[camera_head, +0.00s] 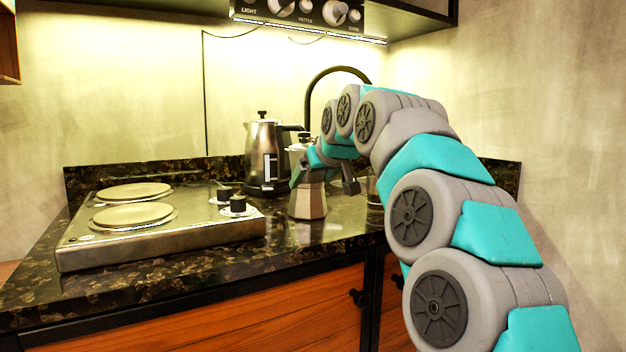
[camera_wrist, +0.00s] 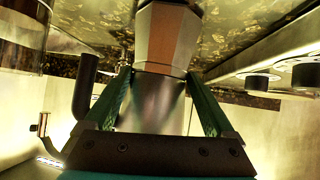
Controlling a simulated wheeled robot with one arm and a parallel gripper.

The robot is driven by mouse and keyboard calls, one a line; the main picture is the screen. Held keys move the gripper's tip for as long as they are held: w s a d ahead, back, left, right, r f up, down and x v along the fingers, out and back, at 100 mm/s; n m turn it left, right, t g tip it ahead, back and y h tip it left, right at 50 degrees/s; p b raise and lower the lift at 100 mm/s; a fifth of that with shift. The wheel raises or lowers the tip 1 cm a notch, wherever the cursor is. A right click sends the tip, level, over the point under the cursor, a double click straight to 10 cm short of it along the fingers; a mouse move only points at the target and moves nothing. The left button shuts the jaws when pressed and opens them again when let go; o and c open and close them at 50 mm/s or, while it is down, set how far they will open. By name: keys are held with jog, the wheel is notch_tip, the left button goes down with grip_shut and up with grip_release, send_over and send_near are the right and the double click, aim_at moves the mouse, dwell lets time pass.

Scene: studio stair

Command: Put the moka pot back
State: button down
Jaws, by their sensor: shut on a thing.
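The moka pot (camera_head: 307,201) has a pale metallic faceted base. It is upright at the counter, right of the hob; I cannot tell whether its base touches the counter. My gripper (camera_head: 315,172) is shut around its upper part, and my arm reaches in from the right. In the wrist view the moka pot (camera_wrist: 167,40) appears upside down between the two teal fingers of my gripper (camera_wrist: 162,95). Its dark handle (camera_wrist: 86,85) sticks out at the left there. In the head view my gripper hides part of its upper body.
A two-plate hob (camera_head: 160,235) with black knobs stands at the left. A steel kettle (camera_head: 264,160) stands behind the moka pot. A glass vessel (camera_wrist: 22,35) is near the gripper in the wrist view. A black tap (camera_head: 338,70) arches behind my arm. Bare counter (camera_head: 330,232) lies in front.

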jog(key=shift+f, duration=0.1)
grip_release()
jog(key=v, duration=1.2)
